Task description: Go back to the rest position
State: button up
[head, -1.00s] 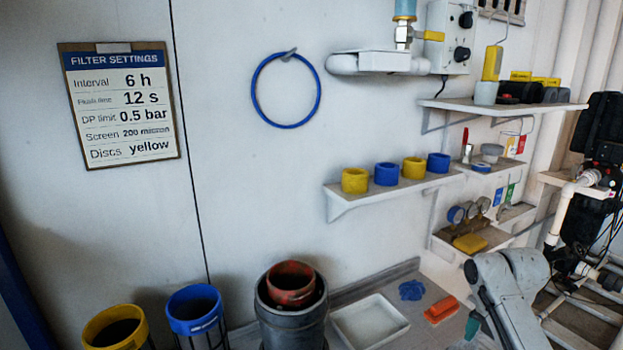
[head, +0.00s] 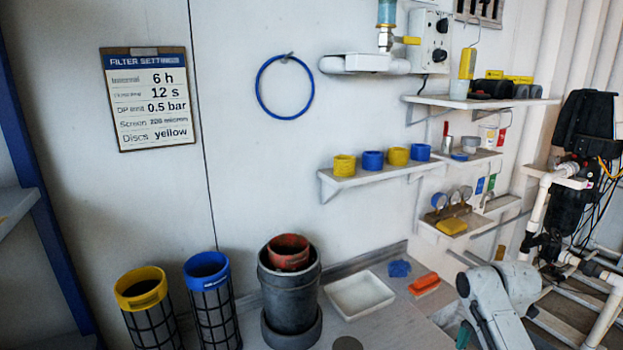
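My grey arm shows at the lower right of the head view, bent over the right end of the worktop (head: 380,335). My gripper is not in view, so I cannot see its fingers or whether it holds anything. A small teal piece shows at the bottom edge beside my arm; I cannot tell what it is.
On the worktop are a grey housing (head: 289,290) with a red cup (head: 289,252), a white tray (head: 360,310), a blue cloth (head: 399,268) and an orange brush (head: 424,284). Yellow-rimmed (head: 145,310) and blue-rimmed (head: 212,300) mesh cylinders stand left. Shelves (head: 385,178) line the wall.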

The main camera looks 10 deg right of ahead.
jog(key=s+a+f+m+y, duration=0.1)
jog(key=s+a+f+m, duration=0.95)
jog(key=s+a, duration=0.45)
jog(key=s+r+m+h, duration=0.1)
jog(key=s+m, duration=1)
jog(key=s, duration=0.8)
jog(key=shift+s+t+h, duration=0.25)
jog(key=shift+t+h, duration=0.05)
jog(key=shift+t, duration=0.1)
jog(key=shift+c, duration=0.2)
